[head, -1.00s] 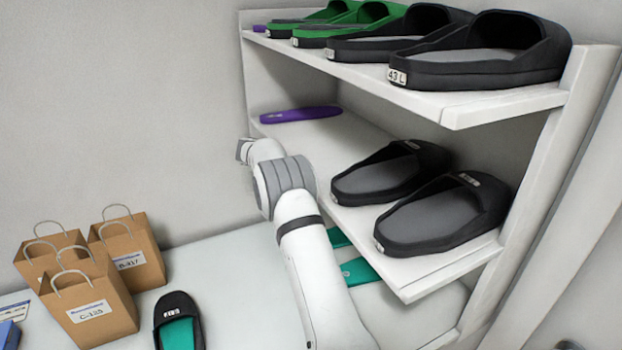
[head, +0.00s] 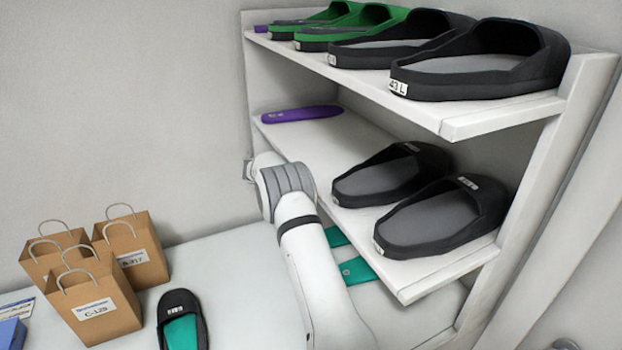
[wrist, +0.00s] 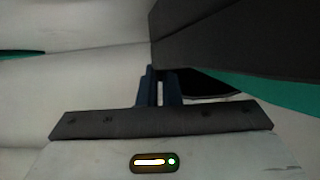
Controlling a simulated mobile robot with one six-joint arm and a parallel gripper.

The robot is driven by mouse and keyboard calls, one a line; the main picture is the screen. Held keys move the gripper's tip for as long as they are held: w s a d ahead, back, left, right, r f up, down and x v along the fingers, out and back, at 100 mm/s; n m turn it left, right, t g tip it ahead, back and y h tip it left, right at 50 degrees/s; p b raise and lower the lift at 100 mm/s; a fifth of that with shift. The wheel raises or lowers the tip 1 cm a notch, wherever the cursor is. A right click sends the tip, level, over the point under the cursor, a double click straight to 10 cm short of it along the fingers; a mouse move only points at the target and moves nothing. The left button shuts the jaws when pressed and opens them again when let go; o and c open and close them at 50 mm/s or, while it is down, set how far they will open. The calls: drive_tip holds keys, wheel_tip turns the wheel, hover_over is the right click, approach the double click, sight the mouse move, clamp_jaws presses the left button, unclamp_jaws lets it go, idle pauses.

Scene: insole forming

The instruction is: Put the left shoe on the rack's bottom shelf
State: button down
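In the wrist view, the two dark blue fingers of my gripper (wrist: 160,86) stand close together with a narrow gap. They meet the edge of a large dark grey shoe (wrist: 235,38), taken to be the left shoe, and appear closed on its wall. Teal (wrist: 292,93) shows below it at the right. In the head view, my gripper and this shoe are hidden behind my arm and the rack. The white rack (head: 408,292) stands at the right; teal insoles (head: 358,270) show on its bottom shelf. Another black shoe with a teal insole (head: 182,328) lies on the table.
Two black shoes (head: 440,217) and a purple insole (head: 302,114) occupy the middle shelf, close above my arm. Green and black shoes (head: 480,62) fill the top shelf. Paper bags (head: 96,308) stand at the left.

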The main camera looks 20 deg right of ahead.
drive_tip(key=c, duration=1.6)
unclamp_jaws()
drive_tip(key=shift+r, duration=0.15)
drive_tip(key=b+v, duration=0.2)
drive_tip(key=v, duration=1)
drive_tip(key=shift+s, duration=0.1)
